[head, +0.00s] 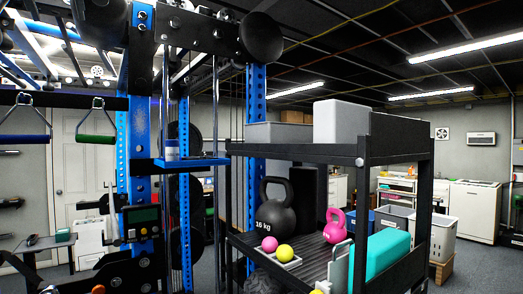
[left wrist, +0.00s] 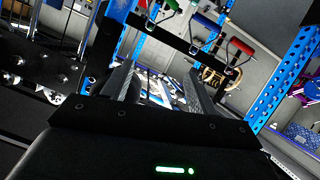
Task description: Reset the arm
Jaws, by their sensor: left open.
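My left gripper (left wrist: 160,80) shows in the left wrist view. Its two dark fingers stand well apart, with nothing held between them. Beyond the fingers are parts of a blue and black rack and some hanging handles. In the head view I cannot clearly make out the gripper against the dark parts at lower left. My right gripper is in neither view.
A blue and black rack (head: 183,215) stands at the left, with a green hanging handle (head: 96,139). A black shelf (head: 290,150) at the right holds a black kettlebell (head: 276,215), a pink kettlebell (head: 335,226) and a teal block (head: 383,258). Floor shows farther back.

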